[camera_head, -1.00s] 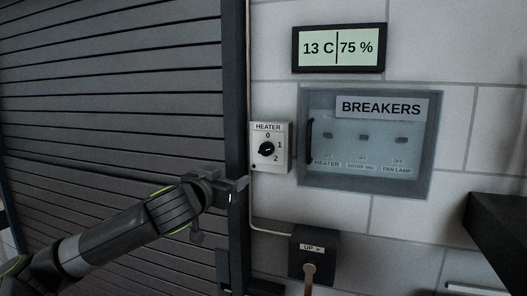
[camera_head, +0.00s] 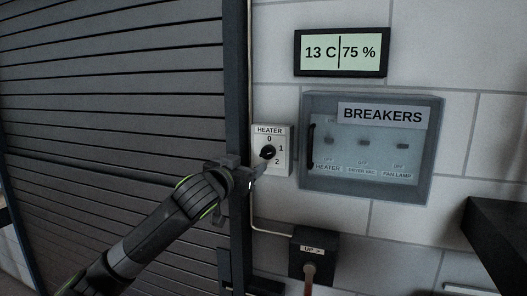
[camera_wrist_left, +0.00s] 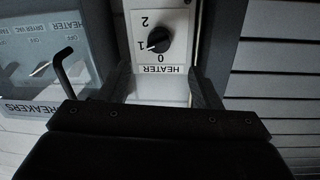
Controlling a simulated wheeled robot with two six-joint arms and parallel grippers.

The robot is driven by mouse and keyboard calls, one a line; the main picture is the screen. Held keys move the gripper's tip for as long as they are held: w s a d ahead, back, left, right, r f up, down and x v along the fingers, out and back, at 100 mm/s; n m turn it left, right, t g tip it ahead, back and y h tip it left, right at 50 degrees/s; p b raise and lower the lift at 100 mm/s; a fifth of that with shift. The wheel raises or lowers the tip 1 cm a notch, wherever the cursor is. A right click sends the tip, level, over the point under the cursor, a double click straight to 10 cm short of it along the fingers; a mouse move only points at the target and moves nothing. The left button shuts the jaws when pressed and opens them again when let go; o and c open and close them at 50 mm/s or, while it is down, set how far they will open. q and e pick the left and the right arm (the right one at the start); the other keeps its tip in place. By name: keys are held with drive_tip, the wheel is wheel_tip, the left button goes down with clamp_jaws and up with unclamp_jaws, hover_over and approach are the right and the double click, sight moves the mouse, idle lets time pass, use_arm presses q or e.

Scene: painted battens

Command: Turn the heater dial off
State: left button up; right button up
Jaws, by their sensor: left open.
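The heater dial is a round black knob (camera_head: 268,152) on a white plate (camera_head: 285,142) marked HEATER, 0, 1 and 2, on the wall right of the shutter. In the left wrist view the knob (camera_wrist_left: 158,40) appears upside down, and its white pointer mark seems to be near 1. My left gripper (camera_head: 257,170) is just below and left of the knob in the head view. In the left wrist view the left gripper (camera_wrist_left: 162,88) is open, its two fingers apart on either side of the plate's lower part, with nothing between them. My right gripper is not in view.
A clear-covered breaker box (camera_head: 432,160) with a black handle (camera_head: 311,146) is right of the plate. A display (camera_head: 340,52) reads 13 C and 75 %. A dark UP box (camera_head: 313,258) is below. A dark ledge (camera_head: 497,230) juts in at right.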

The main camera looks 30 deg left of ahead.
sight(265, 155)
use_arm(q)
drive_tip(key=w+p, duration=0.1)
drive_tip(key=w, duration=0.1)
drive_tip(key=w+p, duration=0.1)
drive_tip(key=w, duration=0.2)
drive_tip(key=w+a+p, duration=0.1)
drive_tip(key=w, duration=0.2)
drive_tip(key=shift+r, duration=0.1)
drive_tip(key=shift+w+a+p, duration=0.2)
drive_tip(key=shift+w+p, duration=0.1)
drive_tip(key=shift+w, duration=0.7)
drive_tip(key=c, duration=1)
